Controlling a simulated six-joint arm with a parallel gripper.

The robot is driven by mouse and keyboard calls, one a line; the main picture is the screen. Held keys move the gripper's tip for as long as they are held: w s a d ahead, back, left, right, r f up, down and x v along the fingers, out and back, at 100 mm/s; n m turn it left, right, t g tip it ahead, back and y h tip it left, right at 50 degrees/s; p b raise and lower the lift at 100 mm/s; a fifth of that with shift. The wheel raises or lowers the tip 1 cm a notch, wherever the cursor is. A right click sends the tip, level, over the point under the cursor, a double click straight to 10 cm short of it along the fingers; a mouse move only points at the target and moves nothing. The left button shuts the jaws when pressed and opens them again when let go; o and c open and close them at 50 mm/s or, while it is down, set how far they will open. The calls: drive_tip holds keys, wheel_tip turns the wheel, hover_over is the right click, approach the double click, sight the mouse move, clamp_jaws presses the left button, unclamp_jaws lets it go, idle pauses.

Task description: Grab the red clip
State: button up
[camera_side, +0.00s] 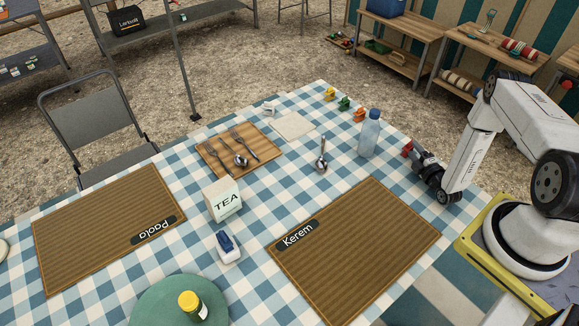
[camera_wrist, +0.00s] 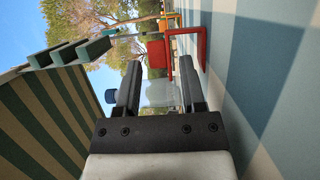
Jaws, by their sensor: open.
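The red clip (camera_side: 407,149) stands on the checked tablecloth near the table's right edge. In the wrist view the red clip (camera_wrist: 157,54) is just beyond the fingertips, toward the right finger. My gripper (camera_side: 415,154) is low over the cloth, right beside the clip, pointing at it. In the wrist view my gripper (camera_wrist: 160,70) is open, with two dark fingers apart. I cannot tell whether a finger touches the clip. The fingers partly hide the clip in the side view.
A clear water bottle (camera_side: 369,134) with a blue cap stands left of the clip. Orange (camera_side: 360,114), green (camera_side: 344,103) and yellow (camera_side: 329,94) clips line the far edge. A spoon (camera_side: 322,156) and the Kerem placemat (camera_side: 355,255) lie nearby. Cloth between is bare.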

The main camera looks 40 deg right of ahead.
sight(410, 145)
drive_tip(key=shift+x, duration=2.6)
drive_tip(key=shift+a, duration=0.1)
clamp_jaws()
